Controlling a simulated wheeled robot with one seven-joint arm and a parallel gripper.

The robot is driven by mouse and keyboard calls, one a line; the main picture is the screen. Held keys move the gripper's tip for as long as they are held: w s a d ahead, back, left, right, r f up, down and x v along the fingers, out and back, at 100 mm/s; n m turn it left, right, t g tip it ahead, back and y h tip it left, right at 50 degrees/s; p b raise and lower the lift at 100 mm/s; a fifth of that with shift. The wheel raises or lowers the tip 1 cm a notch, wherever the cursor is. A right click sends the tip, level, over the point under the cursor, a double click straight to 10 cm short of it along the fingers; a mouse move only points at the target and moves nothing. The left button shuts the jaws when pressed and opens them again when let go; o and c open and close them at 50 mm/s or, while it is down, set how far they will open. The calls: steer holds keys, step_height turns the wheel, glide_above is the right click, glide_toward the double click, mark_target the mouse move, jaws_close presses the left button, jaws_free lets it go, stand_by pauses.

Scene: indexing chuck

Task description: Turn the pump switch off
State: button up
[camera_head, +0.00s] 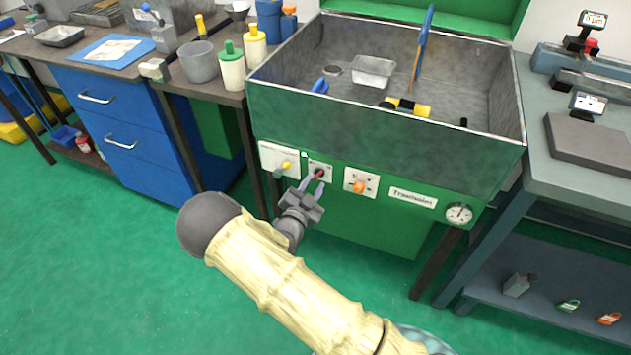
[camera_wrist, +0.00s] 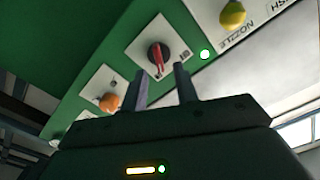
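A rotary switch (camera_head: 319,173) with a red and black handle sits on a white plate on the green front panel of the sink unit, and I take it as the pump switch. In the wrist view the switch (camera_wrist: 158,55) is just ahead of my fingers, its red mark showing. A lit green lamp (camera_wrist: 205,54) is beside its plate. My gripper (camera_head: 312,188) is open and empty, its fingers (camera_wrist: 162,84) spread with the switch beyond the gap between them. Whether the fingertips touch the plate I cannot tell.
The sink basin (camera_head: 385,137) overhangs above. The green floor in front is clear.

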steer(key=shift+x, duration=1.15)
steer(key=shift+c, duration=0.2)
jaws_close()
steer(key=shift+n, duration=0.3)
steer(key=n, duration=0.6)
steer(key=shift+a+p, duration=0.25)
steer(key=shift+p, duration=0.1)
steer(key=n, duration=0.5)
steer(key=shift+w+a+p, duration=0.1)
steer(key=shift+a+p, duration=0.1)
steer(key=shift+p, duration=0.15)
steer(key=shift+n, duration=0.3)
